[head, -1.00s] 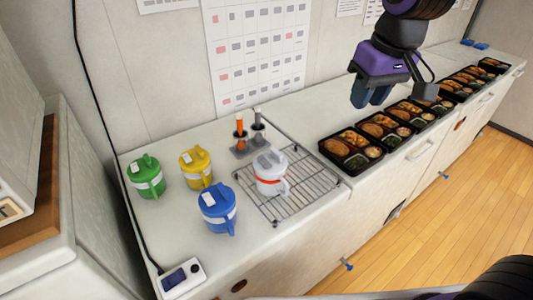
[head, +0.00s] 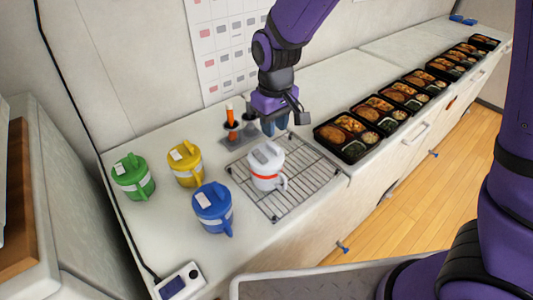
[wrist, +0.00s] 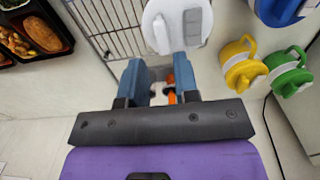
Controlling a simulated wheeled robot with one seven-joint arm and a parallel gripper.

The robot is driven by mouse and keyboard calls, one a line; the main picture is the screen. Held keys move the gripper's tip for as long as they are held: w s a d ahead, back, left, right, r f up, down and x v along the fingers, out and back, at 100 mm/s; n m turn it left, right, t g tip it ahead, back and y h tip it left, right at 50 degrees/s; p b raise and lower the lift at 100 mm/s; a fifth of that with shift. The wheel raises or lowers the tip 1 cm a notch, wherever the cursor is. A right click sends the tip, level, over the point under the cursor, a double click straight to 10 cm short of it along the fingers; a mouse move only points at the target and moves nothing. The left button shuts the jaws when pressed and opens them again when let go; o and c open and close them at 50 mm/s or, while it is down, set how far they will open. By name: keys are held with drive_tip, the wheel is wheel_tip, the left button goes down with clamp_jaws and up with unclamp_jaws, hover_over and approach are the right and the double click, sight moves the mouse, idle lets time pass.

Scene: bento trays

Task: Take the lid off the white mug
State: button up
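The white mug (head: 266,178) with a red band stands upright on a wire rack, its handle toward the lower right. Its pale lid (head: 265,156) sits on top, and the lid also shows at the top of the wrist view (wrist: 160,30). My gripper (head: 275,126) is above and behind the mug in the head view, pointing down. In the wrist view its two blue fingers (wrist: 162,75) are apart with a gap between them, just below the lid in the picture. The fingers do not hold the lid.
Blue (head: 213,212), yellow (head: 186,168) and green (head: 133,180) lidded mugs stand left of the wire rack (head: 309,188). A holder with orange and dark-handled tools (head: 231,122) stands behind. Several bento trays (head: 347,139) line the counter to the right. A small device (head: 180,283) lies at the front left.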

sight(273, 144)
drive_tip(key=shift+a+f, duration=0.15)
drive_tip(key=shift+f, duration=3.1)
drive_tip(key=shift+c, duration=0.3)
clamp_jaws()
